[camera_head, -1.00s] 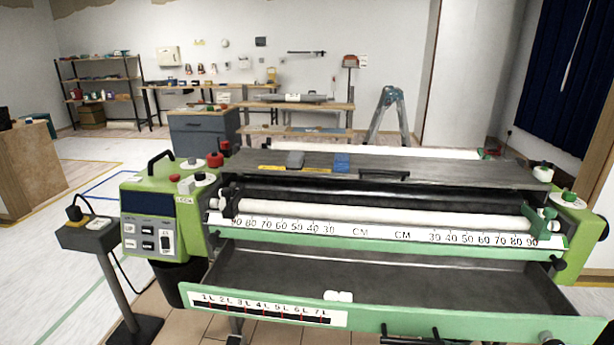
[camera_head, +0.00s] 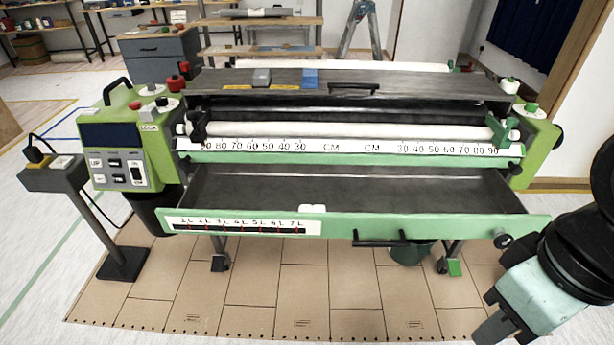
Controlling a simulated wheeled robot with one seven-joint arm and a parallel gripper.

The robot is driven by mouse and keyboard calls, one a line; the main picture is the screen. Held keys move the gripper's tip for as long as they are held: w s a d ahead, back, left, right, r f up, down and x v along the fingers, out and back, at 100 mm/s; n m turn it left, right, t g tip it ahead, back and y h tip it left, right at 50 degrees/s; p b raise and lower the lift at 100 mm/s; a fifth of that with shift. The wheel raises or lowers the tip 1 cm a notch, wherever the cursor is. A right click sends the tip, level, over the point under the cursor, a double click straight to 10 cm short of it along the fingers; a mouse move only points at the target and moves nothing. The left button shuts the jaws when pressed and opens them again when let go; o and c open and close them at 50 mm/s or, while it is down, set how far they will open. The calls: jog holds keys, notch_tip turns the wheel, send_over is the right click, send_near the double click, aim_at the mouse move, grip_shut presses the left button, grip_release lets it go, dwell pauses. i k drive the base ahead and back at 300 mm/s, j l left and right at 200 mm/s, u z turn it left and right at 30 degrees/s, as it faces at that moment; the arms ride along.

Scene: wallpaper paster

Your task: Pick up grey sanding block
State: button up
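The grey sanding block (camera_head: 262,77) lies on the dark flat top of the green pasting machine (camera_head: 425,83), left of its middle. A blue block (camera_head: 310,78) lies a little to the right of it. My gripper (camera_head: 497,328) shows only in part at the lower right corner, at the end of my black and pale teal arm. It is far from the grey block, in front of and below the machine's top. I see nothing held in it, and its fingers are not clear enough to tell open from shut.
The machine's long open tray (camera_head: 350,195) juts out at the front. A white roller (camera_head: 340,130) lies behind it. A green control box (camera_head: 125,135) with red knobs stands at the left, beside a socket post (camera_head: 110,230). The floor in front is clear.

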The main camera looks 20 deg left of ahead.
aim_at(262, 78)
jog(key=i+j+u, duration=0.1)
jog(key=j, duration=0.4)
jog(key=i+j+u, duration=0.1)
jog(key=i+j, duration=0.15)
jog(key=j, duration=0.2)
jog(key=i+j, duration=0.25)
jog(key=j, duration=0.2)
jog(key=i+j+u, duration=0.15)
jog(key=j, duration=0.35)
jog(key=i+j+u, duration=0.1)
jog(key=i+j, duration=0.2)
jog(key=i+j+u, duration=0.1)
jog(key=i+j, duration=0.15)
jog(key=j, duration=0.3)
